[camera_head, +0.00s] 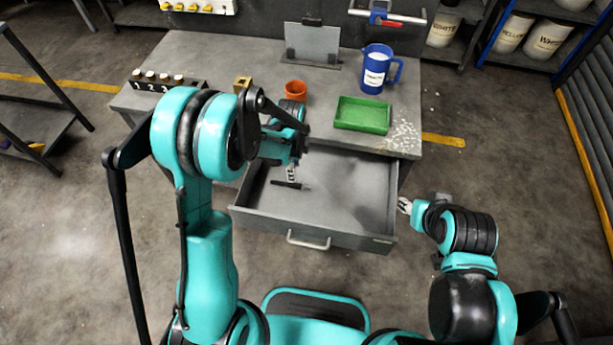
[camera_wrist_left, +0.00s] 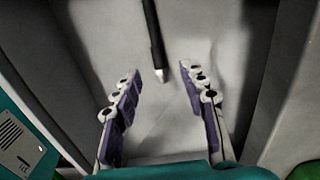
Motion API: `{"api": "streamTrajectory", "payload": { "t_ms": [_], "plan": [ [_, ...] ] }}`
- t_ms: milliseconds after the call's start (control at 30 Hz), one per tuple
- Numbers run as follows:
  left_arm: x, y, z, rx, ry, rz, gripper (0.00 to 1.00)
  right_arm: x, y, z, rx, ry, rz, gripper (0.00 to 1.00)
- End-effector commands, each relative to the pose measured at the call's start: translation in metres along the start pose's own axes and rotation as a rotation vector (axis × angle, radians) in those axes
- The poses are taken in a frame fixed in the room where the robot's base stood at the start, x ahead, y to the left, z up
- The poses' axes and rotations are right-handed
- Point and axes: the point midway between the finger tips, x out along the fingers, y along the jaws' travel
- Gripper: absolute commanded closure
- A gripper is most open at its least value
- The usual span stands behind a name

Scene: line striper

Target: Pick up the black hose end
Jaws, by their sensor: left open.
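A thin black rod-like piece (camera_head: 291,185) lies in the open drawer (camera_head: 300,237), below my left gripper. In the left wrist view the black piece (camera_wrist_left: 154,40) runs down from the top edge to a pale tip between the finger lines. I cannot tell for sure that it is the hose end. My left gripper (camera_head: 291,172) reaches down into the drawer. In the left wrist view my left gripper (camera_wrist_left: 161,74) is open and empty, its fingers on either side of the pale tip. My right gripper (camera_head: 404,205) is at the drawer's right side, its jaws too small to judge.
The grey workbench (camera_head: 230,70) stands behind the drawer. On it are a green tray (camera_head: 362,115), a blue jug (camera_head: 376,72), an orange cup (camera_head: 295,90) and a rack of small bottles (camera_head: 165,84). The drawer's walls surround my left gripper; its right part is bare.

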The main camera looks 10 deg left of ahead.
Motion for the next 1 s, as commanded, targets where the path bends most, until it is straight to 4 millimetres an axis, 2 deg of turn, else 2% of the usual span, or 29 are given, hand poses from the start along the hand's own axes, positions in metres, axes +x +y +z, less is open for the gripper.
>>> {"api": "streamTrajectory", "payload": {
  "t_ms": [467, 700, 933, 967, 1000],
  "plan": [
    [0.05, 0.001, 0.002, 0.037, -0.001, 0.013, 0.58, 0.015, 0.0, 0.011, 0.0, 0.0, 0.0, 0.6],
    [0.085, 0.004, 0.005, 0.036, -0.001, 0.013, 0.58, 0.031, 0.0, 0.022, 0.0, 0.0, 0.0, 0.6],
    [0.086, 0.004, 0.005, 0.036, -0.001, 0.013, 0.58, 0.03, 0.0, 0.022, 0.0, 0.0, 0.0, 0.6],
    [0.086, 0.004, 0.005, 0.036, -0.001, 0.013, 0.6, 0.03, 0.0, 0.021, 0.0, 0.0, 0.0, 0.6],
    [0.086, 0.004, 0.005, 0.036, -0.001, 0.013, 0.71, 0.03, 0.0, 0.021, 0.0, 0.0, 0.0, 0.6]
  ]
}}
